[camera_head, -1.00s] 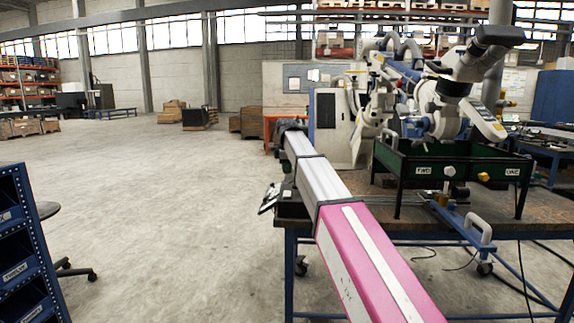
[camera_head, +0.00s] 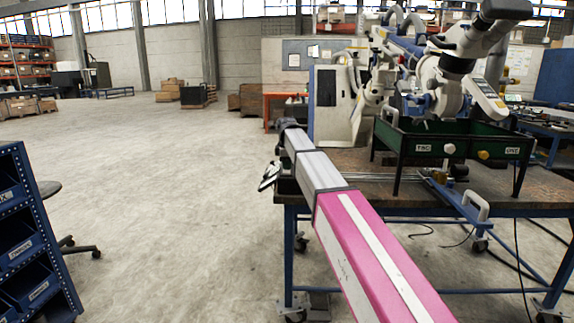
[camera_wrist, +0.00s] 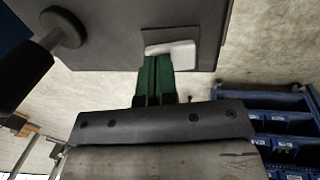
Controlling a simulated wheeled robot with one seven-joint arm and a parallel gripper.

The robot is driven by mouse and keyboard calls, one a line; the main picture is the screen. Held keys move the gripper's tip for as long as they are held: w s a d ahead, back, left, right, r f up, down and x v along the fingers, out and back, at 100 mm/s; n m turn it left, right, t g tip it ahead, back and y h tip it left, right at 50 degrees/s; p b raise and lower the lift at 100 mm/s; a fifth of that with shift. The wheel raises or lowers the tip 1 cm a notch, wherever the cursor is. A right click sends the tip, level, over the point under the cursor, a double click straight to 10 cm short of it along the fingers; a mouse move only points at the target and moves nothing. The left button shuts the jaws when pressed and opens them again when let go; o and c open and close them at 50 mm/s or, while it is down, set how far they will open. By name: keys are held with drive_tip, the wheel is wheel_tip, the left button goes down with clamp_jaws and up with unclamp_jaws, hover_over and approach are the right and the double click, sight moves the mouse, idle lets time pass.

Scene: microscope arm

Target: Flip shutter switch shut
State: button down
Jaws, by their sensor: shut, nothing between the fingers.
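My gripper (camera_wrist: 154,80) shows in the wrist view as two green fingers side by side, shut with nothing between them. Their tips are at the lower left edge of a small white lever-like piece (camera_wrist: 172,48) on a dark grey panel (camera_wrist: 120,35). This may be the shutter switch; I cannot tell whether the tips touch it or which way it is set. In the head view a white microscope (camera_head: 445,85) with a dark eyepiece stands at the right. My pink and grey arm reaches forward past the table's left side. The switch cannot be made out there.
The microscope stands over a green tray (camera_head: 400,145) with knobs, on a workbench (camera_head: 372,165) with blue legs. A black knob-like part (camera_wrist: 62,28) is at the wrist view's upper left. A blue bin rack (camera_head: 25,240) stands at left. The floor between is clear.

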drive_tip(key=shift+w+f, duration=0.1)
drive_tip(key=shift+f, duration=0.2)
drive_tip(key=shift+s, duration=0.95)
drive_tip(key=shift+w, duration=0.1)
drive_tip(key=shift+a+r, duration=0.1)
drive_tip(key=shift+r, duration=0.5)
wheel_tip(320, 180, up, 13)
drive_tip(key=s, duration=0.2)
drive_tip(key=shift+s+f, duration=0.15)
drive_tip(key=shift+s, duration=0.2)
